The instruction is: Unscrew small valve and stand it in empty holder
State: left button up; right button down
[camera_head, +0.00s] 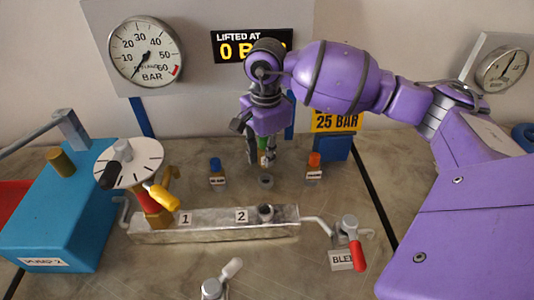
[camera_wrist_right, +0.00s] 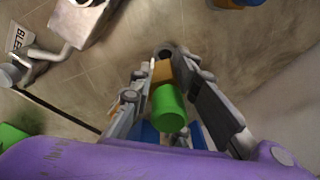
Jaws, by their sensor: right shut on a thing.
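The small valve has a green cap (camera_wrist_right: 168,108) and a brass body (camera_wrist_right: 162,71). My right gripper (camera_wrist_right: 166,88) is shut on it, with one finger on each side. In the head view the right gripper (camera_head: 262,160) points down with the green valve (camera_head: 263,157) between its fingers, mostly hidden. The empty grey holder (camera_head: 265,182) is directly below; its dark round opening (camera_wrist_right: 163,51) shows just beyond the brass end. I cannot tell whether the brass end touches it. Port 2 (camera_head: 265,211) on the metal block is open and bare. My left gripper is not in view.
Blue-capped (camera_head: 216,164) and orange-capped (camera_head: 314,160) valves stand in labelled holders either side. The metal block (camera_head: 215,224) lies in front, with a yellow-handled valve (camera_head: 160,196) at port 1. A red-handled bleed valve (camera_head: 354,241) is at right, a blue pump (camera_head: 60,215) at left.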

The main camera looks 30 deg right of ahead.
jog(key=shift+w+d+f, duration=0.1)
jog(key=shift+w+d, duration=0.25)
jog(key=shift+d, duration=0.05)
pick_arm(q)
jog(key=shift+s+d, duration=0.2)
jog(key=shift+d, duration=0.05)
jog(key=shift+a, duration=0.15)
pick_arm(e)
jog(key=shift+a, duration=0.1)
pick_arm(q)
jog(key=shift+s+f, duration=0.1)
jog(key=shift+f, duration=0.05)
pick_arm(e)
notch_tip(320, 180, down, 2)
jog(key=shift+b, duration=0.55)
jog(key=shift+f+b, duration=0.4)
jog(key=shift+f, duration=1.05)
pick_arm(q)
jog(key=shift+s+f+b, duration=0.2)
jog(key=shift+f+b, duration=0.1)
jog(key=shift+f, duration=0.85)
